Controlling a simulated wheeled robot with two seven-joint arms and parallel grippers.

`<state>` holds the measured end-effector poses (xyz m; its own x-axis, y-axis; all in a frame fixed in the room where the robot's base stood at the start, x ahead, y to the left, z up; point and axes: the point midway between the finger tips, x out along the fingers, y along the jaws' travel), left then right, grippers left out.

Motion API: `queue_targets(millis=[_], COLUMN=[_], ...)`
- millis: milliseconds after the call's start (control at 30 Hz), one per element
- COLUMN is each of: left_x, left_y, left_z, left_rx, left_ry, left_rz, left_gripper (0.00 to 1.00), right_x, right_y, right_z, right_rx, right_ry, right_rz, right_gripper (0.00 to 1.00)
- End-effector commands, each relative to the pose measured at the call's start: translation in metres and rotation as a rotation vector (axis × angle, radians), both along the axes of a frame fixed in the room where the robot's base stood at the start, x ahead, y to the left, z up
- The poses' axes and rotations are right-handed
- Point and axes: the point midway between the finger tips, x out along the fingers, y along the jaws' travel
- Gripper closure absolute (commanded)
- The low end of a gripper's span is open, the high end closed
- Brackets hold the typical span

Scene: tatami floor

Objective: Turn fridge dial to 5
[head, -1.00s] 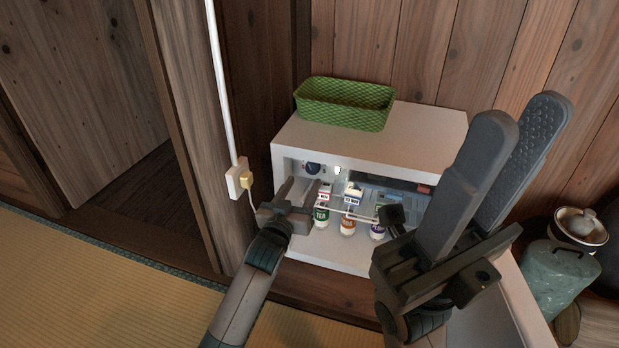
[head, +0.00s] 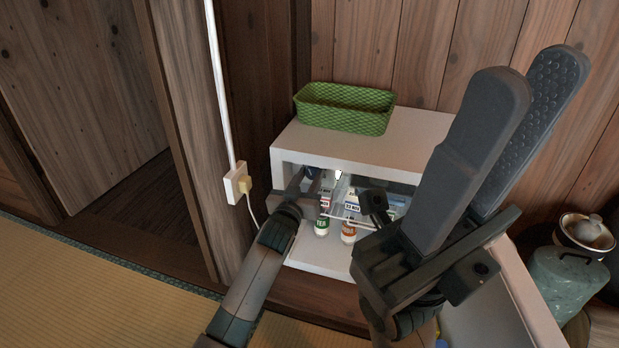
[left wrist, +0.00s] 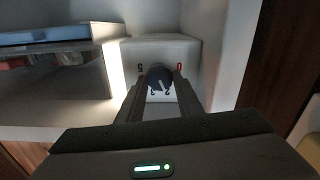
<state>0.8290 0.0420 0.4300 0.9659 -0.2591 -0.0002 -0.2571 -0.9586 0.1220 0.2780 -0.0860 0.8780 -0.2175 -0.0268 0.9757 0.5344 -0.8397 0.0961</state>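The fridge dial (left wrist: 160,77) is a dark round knob with a white pointer, on a white housing inside the fridge. Its pointer aims down and slightly right. A 5 is marked at the housing's left and a red 0 at its right. My left gripper (left wrist: 163,82) has a fingertip on each side of the knob; whether they press it is unclear. In the head view, the left gripper (head: 300,182) reaches into the left of the open white fridge (head: 390,150) and hides the dial. My right gripper (head: 535,80) is raised, empty, its fingers apart.
Small bottles (head: 322,226) and cartons (head: 352,203) stand in the fridge near a wire rack. A green basket (head: 345,108) sits on top. A wooden post and an outlet (head: 238,185) with a cord are at left.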

Motion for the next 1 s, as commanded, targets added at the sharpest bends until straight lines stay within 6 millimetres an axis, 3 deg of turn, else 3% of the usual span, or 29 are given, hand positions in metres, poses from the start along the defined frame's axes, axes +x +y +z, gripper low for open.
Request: queue_targets(millis=[33, 100, 600, 700, 1000], left_x=[0.000, 0.000, -0.001, -0.001, -0.001], left_y=[0.000, 0.000, -0.001, -0.001, -0.002], left_z=[0.000, 0.000, 0.002, 0.003, 0.004], left_rx=[0.000, 0.000, 0.079, 0.132, 0.363], left_ry=[0.000, 0.000, -0.019, -0.033, -0.094], left_rz=[0.000, 0.000, 0.000, 0.000, -0.001], left_gripper=[0.81, 0.91, 0.91, 0.91, 0.91], right_x=[0.000, 0.000, 0.003, 0.013, 0.022], right_y=[0.000, 0.000, -0.001, -0.010, -0.033], right_z=[0.000, 0.000, 0.010, -0.002, -0.012], right_rx=[0.000, 0.000, -0.003, -0.009, -0.003], right_ry=[0.000, 0.000, 0.015, 0.061, 0.126], right_rz=[0.000, 0.000, -0.012, -0.044, -0.112], right_gripper=[0.69, 0.69, 0.69, 0.69, 0.69])
